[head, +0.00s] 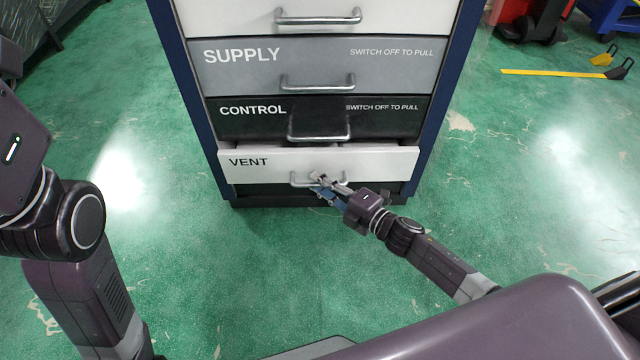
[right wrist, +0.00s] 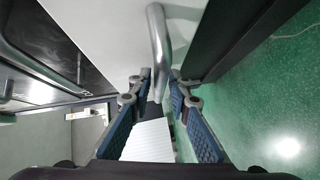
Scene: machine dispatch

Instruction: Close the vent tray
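The vent tray (head: 375,163) is a white drawer with "VENT" on its front, low in the dark blue cabinet in the head view. It stands partly pulled out, with its open top edge showing beneath the control drawer. Its grey bar handle (head: 300,180) also shows in the right wrist view (right wrist: 158,45). My right gripper (head: 322,183) is at this handle. In the right wrist view its two blue-padded fingers (right wrist: 160,84) are apart, one on each side of the bar, with a small gap visible. My left arm is at the left edge; its gripper is out of view.
Above the vent tray are the black control drawer (head: 380,122) and the grey supply drawer (head: 400,65), both looking shut. The green floor (head: 220,270) in front of the cabinet is clear. A red machine part (head: 525,20) stands at the back right.

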